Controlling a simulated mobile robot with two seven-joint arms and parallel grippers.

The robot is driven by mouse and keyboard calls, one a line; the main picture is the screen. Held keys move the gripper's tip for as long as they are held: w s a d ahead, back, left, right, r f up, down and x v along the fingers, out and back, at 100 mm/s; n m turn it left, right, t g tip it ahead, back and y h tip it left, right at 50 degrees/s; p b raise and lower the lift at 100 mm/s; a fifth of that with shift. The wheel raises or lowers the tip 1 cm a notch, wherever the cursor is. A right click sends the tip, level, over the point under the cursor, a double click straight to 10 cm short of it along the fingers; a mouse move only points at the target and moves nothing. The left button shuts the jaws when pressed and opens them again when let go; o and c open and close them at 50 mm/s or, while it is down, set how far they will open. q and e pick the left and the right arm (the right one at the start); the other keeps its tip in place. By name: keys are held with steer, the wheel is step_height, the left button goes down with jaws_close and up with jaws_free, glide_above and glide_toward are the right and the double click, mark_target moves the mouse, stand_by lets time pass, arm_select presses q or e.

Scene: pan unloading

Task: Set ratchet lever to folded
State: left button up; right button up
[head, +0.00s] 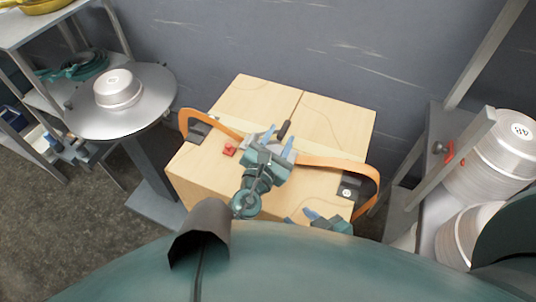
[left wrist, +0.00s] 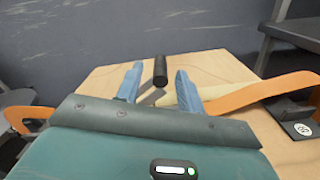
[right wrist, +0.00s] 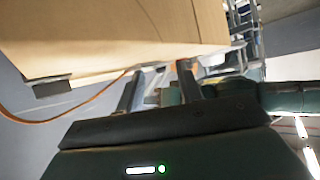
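The ratchet lever shows as a black grip (head: 285,130) above the wooden boxes (head: 255,95), with its grey metal arms visible in the left wrist view below the black grip (left wrist: 160,70). The ratchet body is mostly hidden by my left gripper. An orange strap (head: 340,163) runs over the boxes on both sides of the ratchet. My left gripper (head: 279,140) is open, its blue fingers on either side of the lever, with gaps to both fingers in the left wrist view. My right gripper (head: 302,217) is open and empty, low beside the front of the boxes.
A small red object (head: 229,150) lies on the box top. A round metal table (head: 140,103) with a silver pan (head: 117,90) stands at left, near a shelf. Stacked pans (head: 500,160) fill a rack at right. A grey wall stands behind the boxes.

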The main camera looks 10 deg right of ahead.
arm_select(q)
steer(key=v, duration=0.8)
steer(key=shift+s+a, duration=0.25)
